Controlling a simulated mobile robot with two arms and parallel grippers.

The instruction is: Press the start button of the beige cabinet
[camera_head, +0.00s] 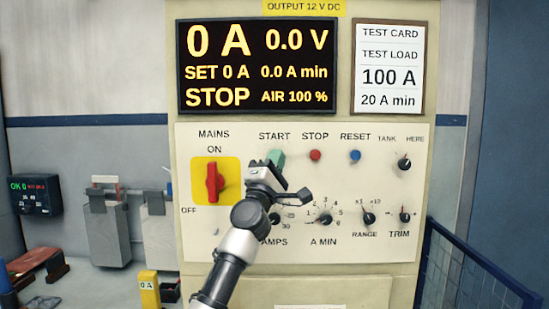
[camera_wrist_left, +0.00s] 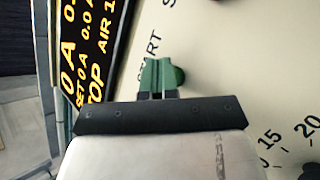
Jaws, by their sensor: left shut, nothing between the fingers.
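The beige cabinet (camera_head: 188,240) fills the middle of the head view, with a cream control panel. Its green start button (camera_head: 278,157) sits under the START label, partly hidden by my left gripper (camera_head: 266,170). In the left wrist view, the green button (camera_wrist_left: 178,75) shows just beyond and beside the fingertips of my left gripper (camera_wrist_left: 158,84). The gripper is shut and empty, right at the button; I cannot tell whether it touches. The display (camera_head: 257,66) reads STOP, 0 A and 0.0 V. My right gripper is not in view.
A red stop button (camera_head: 315,155) and a blue reset button (camera_head: 355,155) sit to the right. The red mains switch (camera_head: 214,183) stands upright toward ON at left. Several black knobs lie below, some near my arm. A blue railing (camera_head: 470,262) stands at lower right.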

